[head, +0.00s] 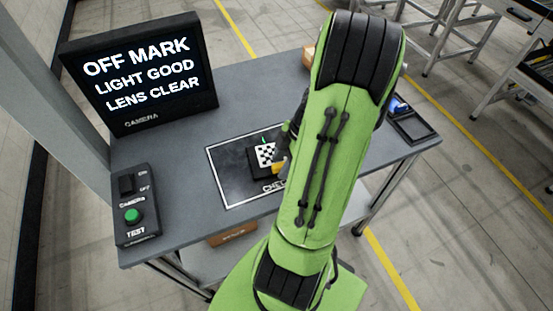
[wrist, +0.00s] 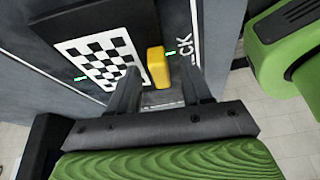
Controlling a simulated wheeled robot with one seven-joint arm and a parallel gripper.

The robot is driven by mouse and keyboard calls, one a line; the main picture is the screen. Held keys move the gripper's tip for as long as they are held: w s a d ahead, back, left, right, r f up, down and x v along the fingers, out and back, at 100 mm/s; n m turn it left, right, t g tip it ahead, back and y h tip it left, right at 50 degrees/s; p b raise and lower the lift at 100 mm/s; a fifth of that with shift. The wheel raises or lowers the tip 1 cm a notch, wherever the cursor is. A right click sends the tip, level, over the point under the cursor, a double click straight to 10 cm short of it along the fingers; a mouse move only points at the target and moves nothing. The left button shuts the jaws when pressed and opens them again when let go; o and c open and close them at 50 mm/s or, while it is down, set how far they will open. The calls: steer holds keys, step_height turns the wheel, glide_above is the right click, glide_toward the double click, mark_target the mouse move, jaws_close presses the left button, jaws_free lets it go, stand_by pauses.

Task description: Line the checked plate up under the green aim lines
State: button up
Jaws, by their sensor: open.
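The checked plate (head: 266,154) lies on a dark block inside the white-outlined area of the bench; it also shows in the wrist view (wrist: 102,58), tilted in the picture. A yellow tab (wrist: 158,68) sticks out beside the plate and dark block. One short green aim line (wrist: 80,78) shows at the plate's left edge and another (wrist: 171,53) beside the tab. The screen (head: 139,72) reads OFF MARK, LIGHT GOOD, LENS CLEAR. My gripper (wrist: 163,80) is open, with its fingers either side of the tab's near end. In the head view my arm hides most of it.
A control box (head: 134,204) with a switch and green TEST button stands at the bench's left front. A black tray (head: 411,125) lies at the right edge, near a small blue-lit item (head: 398,104). A brown box (head: 308,57) stands at the back.

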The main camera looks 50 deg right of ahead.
steer(key=shift+c, duration=0.5)
jaws_close()
steer(key=shift+r, duration=0.1)
step_height(320, 180, up, 10)
steer(key=r+p, duration=0.1)
steer(key=p, duration=0.3)
steer(key=shift+n, duration=0.7)
step_height(320, 180, down, 11)
steer(key=shift+a+r, duration=0.1)
